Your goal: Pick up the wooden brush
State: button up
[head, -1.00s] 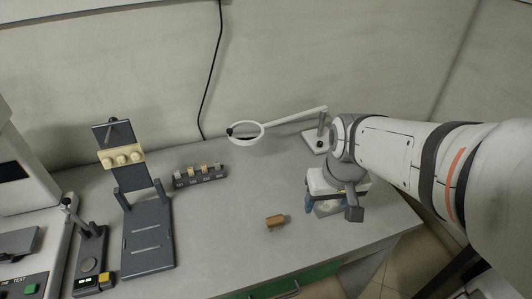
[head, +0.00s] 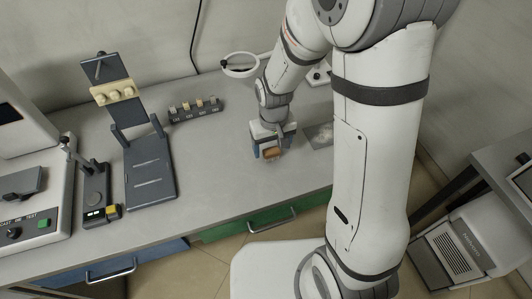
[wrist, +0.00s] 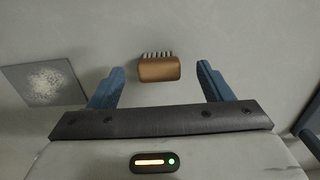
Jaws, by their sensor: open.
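The wooden brush (wrist: 160,69) lies on the grey bench, a small brown block with pale bristles along one side. In the wrist view it is just beyond and between the two blue fingers of my gripper (wrist: 161,80), with a gap on each side. The gripper is open and empty. In the head view my gripper (head: 267,150) points down over the bench, and the brush (head: 272,153) shows at its fingers, partly covered.
A square plate with pale powder (head: 320,136) lies right of the gripper. A magnifier ring (head: 240,64) on an arm, a labelled block rack (head: 196,108) and a dark stand (head: 150,172) stand behind and left. The bench front edge is close, above a green drawer (head: 245,223).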

aim_at(272, 152)
jog(key=shift+f, duration=1.9)
jog(key=shift+c, duration=0.3)
jog(key=c, duration=1)
notch_tip(272, 152, up, 10)
jog(key=shift+r, duration=0.1)
